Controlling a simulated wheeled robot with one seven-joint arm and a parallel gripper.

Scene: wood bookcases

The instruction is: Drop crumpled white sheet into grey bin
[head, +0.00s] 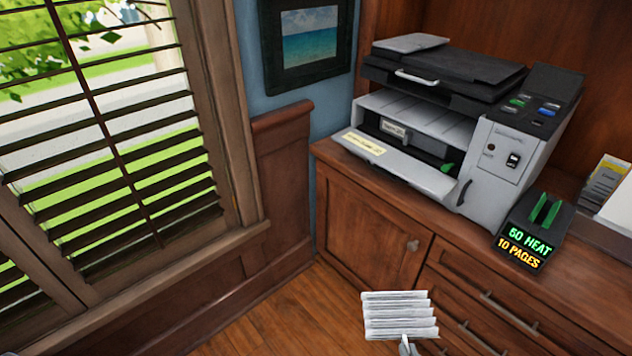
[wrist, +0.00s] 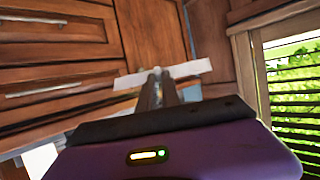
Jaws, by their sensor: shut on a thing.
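The crumpled white sheet (head: 399,312), folded in pleats, is held above the floor in front of the wooden cabinet in the head view. My gripper (head: 408,345) is shut on its lower edge at the bottom of that view. In the wrist view the sheet (wrist: 191,69) shows edge-on as a thin white strip across the closed fingertips of my gripper (wrist: 157,73). I cannot make out a grey bin in either view.
A grey and black printer (head: 440,120) with its front tray open stands on the cabinet (head: 370,225). A blinded window (head: 105,130) is at left. Wood floor (head: 300,315) shows clear left of the sheet.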

